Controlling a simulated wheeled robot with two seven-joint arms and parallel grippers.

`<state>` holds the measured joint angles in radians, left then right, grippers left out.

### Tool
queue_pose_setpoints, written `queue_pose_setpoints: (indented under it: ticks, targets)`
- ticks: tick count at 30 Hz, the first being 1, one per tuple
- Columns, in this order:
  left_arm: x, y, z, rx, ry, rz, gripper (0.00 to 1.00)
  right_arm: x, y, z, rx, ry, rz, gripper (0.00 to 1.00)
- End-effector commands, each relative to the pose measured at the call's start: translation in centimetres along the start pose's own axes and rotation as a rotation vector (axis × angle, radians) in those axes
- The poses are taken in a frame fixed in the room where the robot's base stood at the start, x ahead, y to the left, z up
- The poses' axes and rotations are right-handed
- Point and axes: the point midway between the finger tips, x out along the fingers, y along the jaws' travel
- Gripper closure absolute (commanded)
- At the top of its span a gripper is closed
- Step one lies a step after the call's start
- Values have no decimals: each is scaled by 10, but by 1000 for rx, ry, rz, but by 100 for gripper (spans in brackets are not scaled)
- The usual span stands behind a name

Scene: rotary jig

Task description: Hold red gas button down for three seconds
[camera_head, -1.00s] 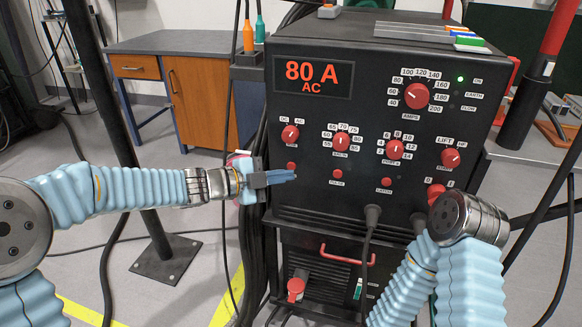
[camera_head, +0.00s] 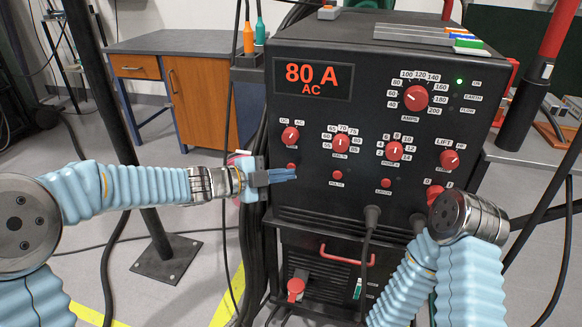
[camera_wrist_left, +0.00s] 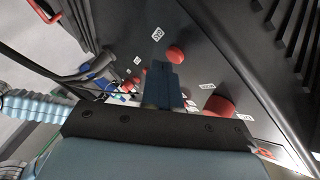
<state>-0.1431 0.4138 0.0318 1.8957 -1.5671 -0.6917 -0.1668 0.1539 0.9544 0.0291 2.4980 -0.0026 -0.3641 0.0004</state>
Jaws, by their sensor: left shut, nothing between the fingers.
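The black welding machine (camera_head: 330,225) faces me, its display reading 80 A AC. A row of small red buttons crosses its front. The leftmost button (camera_head: 291,166) sits under the DC/AC knob; its label is hidden by my gripper. My left gripper (camera_head: 296,175) is shut and empty, its blue fingertips just below and in front of that button. I cannot tell whether they touch the panel. In the left wrist view, the shut fingers (camera_wrist_left: 163,76) point at the panel, with a red button (camera_wrist_left: 175,54) just beyond the tips; its label is unreadable. My right gripper is not visible.
Other red buttons (camera_head: 338,174) and several red knobs (camera_head: 416,97) lie to the right on the panel. Cables (camera_head: 368,245) hang from the machine's front. A dark post (camera_head: 112,120) stands behind my left arm. A workbench (camera_head: 185,42) is behind at the left.

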Motion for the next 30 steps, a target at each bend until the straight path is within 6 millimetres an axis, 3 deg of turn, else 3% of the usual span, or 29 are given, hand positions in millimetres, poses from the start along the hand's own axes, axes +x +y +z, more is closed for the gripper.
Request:
queue_pose_setpoints:
  ticks: [30]
  targets:
    - [5, -3, 4, -1, 0, 0, 100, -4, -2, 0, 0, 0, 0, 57]
